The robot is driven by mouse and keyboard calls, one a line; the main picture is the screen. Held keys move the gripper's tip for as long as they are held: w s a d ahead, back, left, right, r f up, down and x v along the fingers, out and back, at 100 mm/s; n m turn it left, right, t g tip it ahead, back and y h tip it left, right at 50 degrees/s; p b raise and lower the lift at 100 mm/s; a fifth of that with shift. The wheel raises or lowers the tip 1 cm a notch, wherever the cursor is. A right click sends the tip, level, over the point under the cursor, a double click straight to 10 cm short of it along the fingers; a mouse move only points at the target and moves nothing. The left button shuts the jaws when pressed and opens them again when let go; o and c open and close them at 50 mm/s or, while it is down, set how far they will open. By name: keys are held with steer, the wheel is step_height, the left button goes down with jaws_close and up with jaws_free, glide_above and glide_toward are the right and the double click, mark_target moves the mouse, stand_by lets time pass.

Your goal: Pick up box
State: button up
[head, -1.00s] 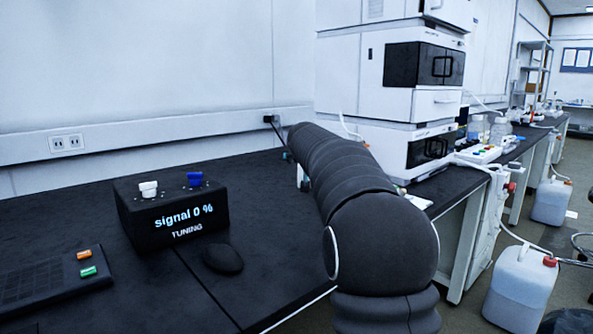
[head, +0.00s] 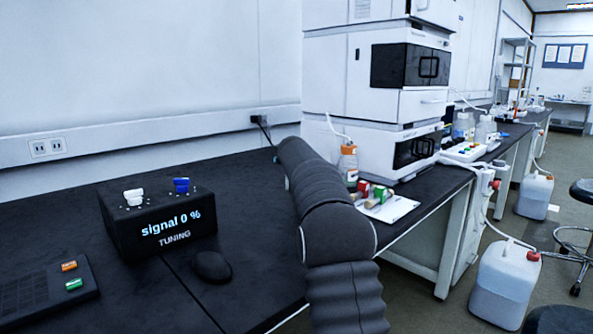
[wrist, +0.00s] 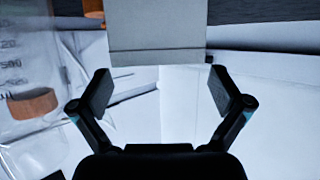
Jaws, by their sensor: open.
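In the wrist view my gripper (wrist: 160,88) is open, with its two fingers spread and nothing between them. A plain pale grey, box-like thing (wrist: 156,28) with a straight lower edge lies just beyond the fingertips, roughly centred; it is cut off by the top of the picture. A white surface (wrist: 180,115) shows between the fingers. In the head view small red, green and white boxes (head: 378,193) stand by a white sheet (head: 397,208), partly behind my arm. I cannot tell which box the wrist view shows. My gripper is hidden in the head view.
An orange-capped bottle (head: 348,165) stands by the white instrument stack (head: 385,100). A clear graduated vessel (wrist: 30,95) is close to the left finger. A black tuning box (head: 158,222) reading "signal 0 %" and a mouse (head: 212,266) are on the dark bench at left.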

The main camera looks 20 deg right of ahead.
steer(key=shift+p+x, duration=1)
steer(key=shift+x, duration=1.7)
steer(key=c, duration=1.4)
